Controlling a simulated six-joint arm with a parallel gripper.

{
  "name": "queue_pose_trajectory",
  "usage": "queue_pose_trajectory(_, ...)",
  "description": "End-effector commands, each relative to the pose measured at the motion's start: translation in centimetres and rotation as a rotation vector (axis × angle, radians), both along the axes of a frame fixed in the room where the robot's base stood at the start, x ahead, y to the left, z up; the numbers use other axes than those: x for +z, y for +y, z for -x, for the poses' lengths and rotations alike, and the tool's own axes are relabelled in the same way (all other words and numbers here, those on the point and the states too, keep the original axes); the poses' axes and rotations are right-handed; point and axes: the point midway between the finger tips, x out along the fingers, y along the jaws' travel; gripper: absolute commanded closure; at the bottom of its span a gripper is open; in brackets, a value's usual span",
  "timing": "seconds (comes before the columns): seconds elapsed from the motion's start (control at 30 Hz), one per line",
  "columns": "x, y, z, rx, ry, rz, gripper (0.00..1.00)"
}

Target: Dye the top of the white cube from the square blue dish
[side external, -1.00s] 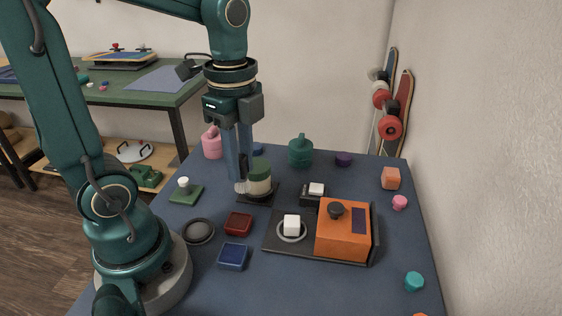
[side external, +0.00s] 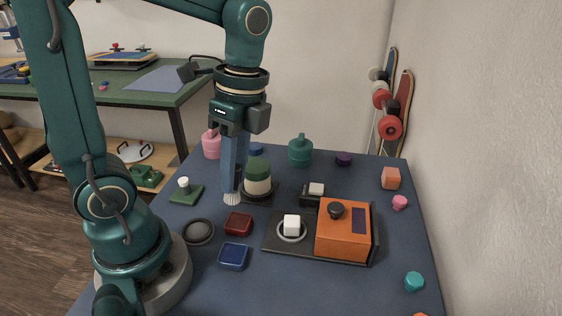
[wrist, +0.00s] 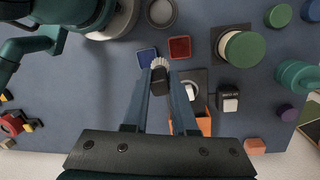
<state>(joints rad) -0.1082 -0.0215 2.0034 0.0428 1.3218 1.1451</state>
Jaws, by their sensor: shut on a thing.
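My gripper (side external: 231,188) is shut on a brush with a dark handle and a pale bristle tip (side external: 232,199). The bristles point down, left of the green-topped jar. In the wrist view the brush (wrist: 160,76) lies between my fingertips. The square blue dish (side external: 233,256) lies at the front of the mat, nearer the camera than the brush; it also shows in the wrist view (wrist: 146,57). The white cube (side external: 291,225) sits on a round ring on a dark plate, to the right of the blue dish. In the wrist view my right finger partly hides the cube (wrist: 191,92).
A square red dish (side external: 238,223) stands just behind the blue one. A round grey dish (side external: 198,231) is to their left. An orange box (side external: 343,231) with a dark knob stands right of the cube. The green-topped jar (side external: 258,183) is close beside my fingers.

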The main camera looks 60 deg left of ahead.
Motion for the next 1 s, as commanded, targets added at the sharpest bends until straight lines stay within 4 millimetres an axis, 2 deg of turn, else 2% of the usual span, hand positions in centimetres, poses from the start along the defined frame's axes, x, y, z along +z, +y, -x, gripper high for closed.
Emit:
queue_pose_trajectory(0.1, -0.8, -2.0, 1.2, -0.039, 0.08, -0.012, 1.0)
queue_pose_trajectory(0.27, -1.5, -3.4, 1.7, -0.118, 0.153, -0.03, 1.0)
queue_pose_trajectory(0.47, -2.1, -3.5, 1.7, -0.128, 0.185, -0.036, 1.0)
queue_pose_trajectory(1.0, -6.9, -3.5, 1.8, -0.126, 0.184, -0.035, 1.0)
